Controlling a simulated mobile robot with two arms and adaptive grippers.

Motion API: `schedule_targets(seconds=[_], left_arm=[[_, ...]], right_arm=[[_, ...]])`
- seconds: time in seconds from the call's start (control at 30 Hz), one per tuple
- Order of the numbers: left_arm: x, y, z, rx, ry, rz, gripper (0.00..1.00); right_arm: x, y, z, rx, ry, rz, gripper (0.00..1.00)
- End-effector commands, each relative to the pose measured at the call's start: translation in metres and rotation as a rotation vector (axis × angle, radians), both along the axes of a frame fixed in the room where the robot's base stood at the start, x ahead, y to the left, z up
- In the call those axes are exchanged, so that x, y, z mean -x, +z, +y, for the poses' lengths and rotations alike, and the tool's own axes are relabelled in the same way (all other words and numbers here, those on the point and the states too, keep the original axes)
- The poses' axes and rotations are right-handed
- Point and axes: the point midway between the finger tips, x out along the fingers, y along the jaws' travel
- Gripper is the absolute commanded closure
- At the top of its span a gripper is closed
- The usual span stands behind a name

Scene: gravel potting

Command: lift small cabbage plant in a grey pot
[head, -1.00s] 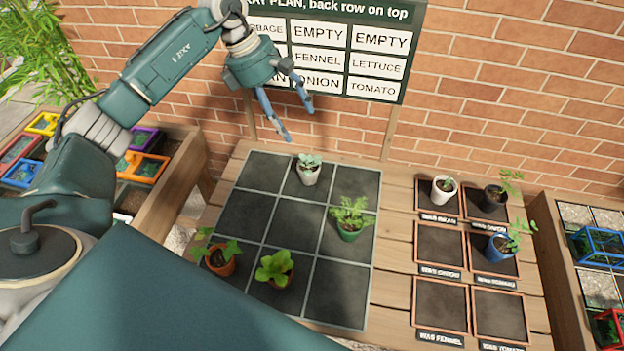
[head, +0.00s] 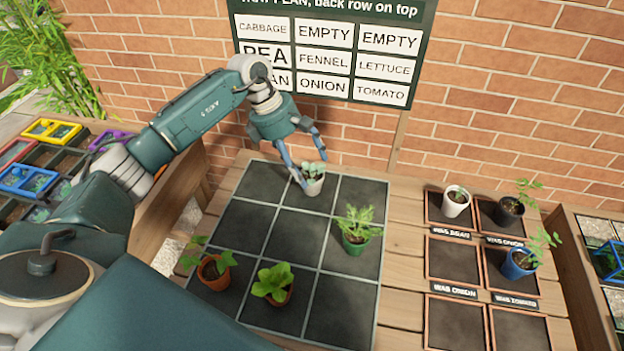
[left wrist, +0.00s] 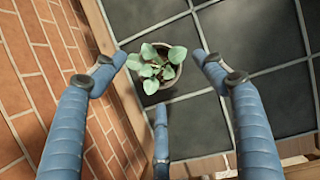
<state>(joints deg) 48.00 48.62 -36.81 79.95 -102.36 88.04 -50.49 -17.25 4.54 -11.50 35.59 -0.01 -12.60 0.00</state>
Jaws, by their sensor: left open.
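The small cabbage plant in a light grey pot (head: 313,184) stands upright in the back row, middle square of the dark grid tray (head: 252,222). Its blue-green leaves (left wrist: 157,64) show in the left wrist view, with the pot rim around them. My left gripper (head: 308,172) is open at the plant, its blue fingers on either side of the pot in the head view. In the left wrist view the spread fingers (left wrist: 163,70) flank the plant with gaps visible; contact cannot be told. My right gripper is not in view.
A fern-like plant in a green pot (head: 355,246) and two plants in terracotta pots (head: 214,272) (head: 275,290) stand on the same tray. Framed squares at right hold a white pot (head: 456,204), a black pot (head: 508,212) and a blue pot (head: 518,263). A brick wall and sign (head: 330,50) rise behind.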

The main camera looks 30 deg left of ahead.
Motion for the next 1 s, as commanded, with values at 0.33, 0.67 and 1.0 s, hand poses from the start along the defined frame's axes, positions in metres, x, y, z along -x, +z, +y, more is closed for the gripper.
schedule_targets(seconds=[0.33, 0.67, 1.0], left_arm=[[-0.006, -0.039, -0.017, 0.002, -0.001, 0.001, 0.29], [-0.006, -0.039, -0.016, 0.0, 0.0, 0.001, 0.61], [-0.006, -0.039, -0.016, 0.0, 0.0, 0.001, 0.79]], right_arm=[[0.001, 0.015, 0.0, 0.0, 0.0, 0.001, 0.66], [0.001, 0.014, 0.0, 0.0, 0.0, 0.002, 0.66], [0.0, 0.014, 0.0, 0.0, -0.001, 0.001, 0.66]])
